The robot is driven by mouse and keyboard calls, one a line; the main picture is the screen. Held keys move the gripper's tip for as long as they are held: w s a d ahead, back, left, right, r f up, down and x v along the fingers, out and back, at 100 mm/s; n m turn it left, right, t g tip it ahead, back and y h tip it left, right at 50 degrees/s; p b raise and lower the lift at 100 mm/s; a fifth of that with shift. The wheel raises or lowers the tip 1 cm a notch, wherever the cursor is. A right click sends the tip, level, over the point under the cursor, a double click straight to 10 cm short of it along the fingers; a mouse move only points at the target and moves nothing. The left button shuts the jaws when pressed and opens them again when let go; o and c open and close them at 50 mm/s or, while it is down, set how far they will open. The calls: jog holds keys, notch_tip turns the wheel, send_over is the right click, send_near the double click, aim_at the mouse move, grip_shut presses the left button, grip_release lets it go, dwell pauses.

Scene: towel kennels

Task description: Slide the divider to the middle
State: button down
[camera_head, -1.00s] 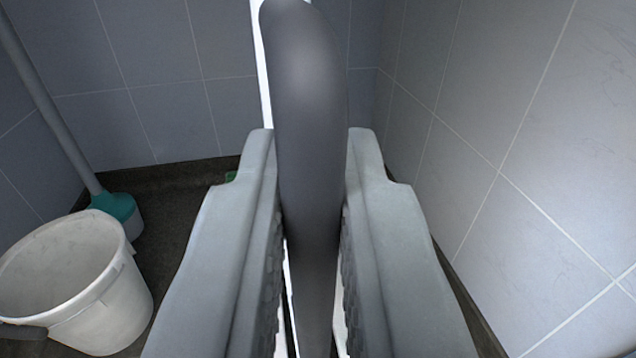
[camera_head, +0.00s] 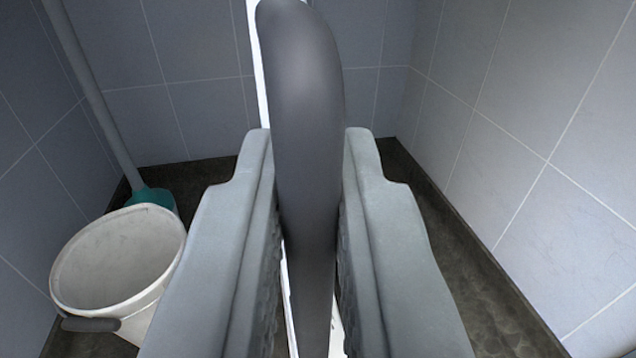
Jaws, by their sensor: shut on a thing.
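A dark grey curved handle (camera_head: 300,90) stands upright in the middle of the view. My gripper (camera_head: 308,160) is shut on it, with one grey finger on each side. Behind the handle a thin white strip shows, which looks like the edge of the divider (camera_head: 256,60). Most of the divider is hidden behind the handle and my fingers.
A white bucket (camera_head: 118,265) with a dark grip stands on the dark floor to the left. A teal-ended broom or brush (camera_head: 152,196) with a long grey pole leans behind it. Tiled walls (camera_head: 560,150) close in both sides and the back. Dark bare floor (camera_head: 450,250) shows on the right.

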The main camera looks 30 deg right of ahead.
jog(key=c, duration=1.6)
grip_release()
jog(key=shift+w+a, duration=0.1)
jog(key=shift+a, duration=0.25)
jog(key=v, duration=1.7)
jog(key=shift+s, duration=0.25)
